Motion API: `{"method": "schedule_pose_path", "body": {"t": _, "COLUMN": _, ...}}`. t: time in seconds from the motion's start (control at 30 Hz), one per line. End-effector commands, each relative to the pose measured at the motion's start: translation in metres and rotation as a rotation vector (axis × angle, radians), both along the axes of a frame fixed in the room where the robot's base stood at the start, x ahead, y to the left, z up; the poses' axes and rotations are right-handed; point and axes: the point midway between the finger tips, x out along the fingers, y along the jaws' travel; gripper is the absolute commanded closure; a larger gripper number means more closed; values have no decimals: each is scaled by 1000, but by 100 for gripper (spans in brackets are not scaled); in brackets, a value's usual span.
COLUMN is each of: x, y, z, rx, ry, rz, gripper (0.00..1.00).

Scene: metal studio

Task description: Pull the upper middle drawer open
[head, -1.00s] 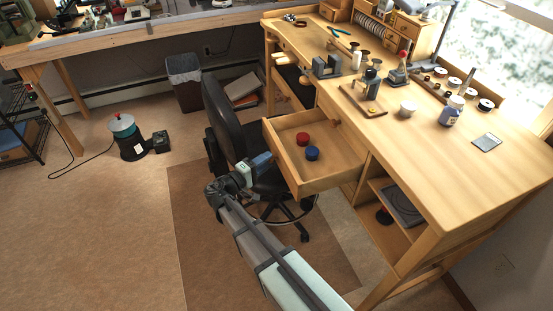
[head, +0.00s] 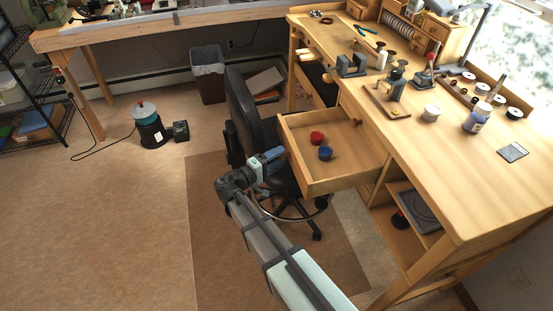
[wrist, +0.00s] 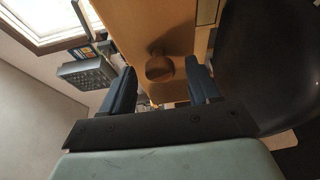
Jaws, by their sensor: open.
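The wooden drawer (head: 345,178) stands open from the workbench, holding a red cup (head: 317,138) and a blue cup (head: 325,153). Its round wooden knob (wrist: 160,68) shows in the wrist view, on a light wood front (wrist: 140,25). My gripper (head: 277,157) is at the drawer's outer front in the head view. In the wrist view, my gripper (wrist: 162,85) is open, with its two dark blue fingers apart on either side of the knob. Contact between fingers and knob cannot be told.
A black office chair (head: 250,115) stands close beside the drawer and my gripper. Another knob (head: 357,122) is on the bench front beside the open drawer. The benchtop (head: 450,165) holds tools, bottles and spools. The floor at left (head: 110,220) is mostly clear.

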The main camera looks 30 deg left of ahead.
Motion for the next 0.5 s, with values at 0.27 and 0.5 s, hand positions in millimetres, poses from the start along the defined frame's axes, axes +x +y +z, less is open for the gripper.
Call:
{"method": "schedule_pose_path", "body": {"t": 0.27, "x": -17, "y": 7, "z": 0, "rx": 0, "ry": 0, "rz": 2, "gripper": 39}}
{"method": "schedule_pose_path", "body": {"t": 0.5, "x": -57, "y": 24, "z": 0, "rx": 0, "ry": 0, "rz": 3, "gripper": 39}}
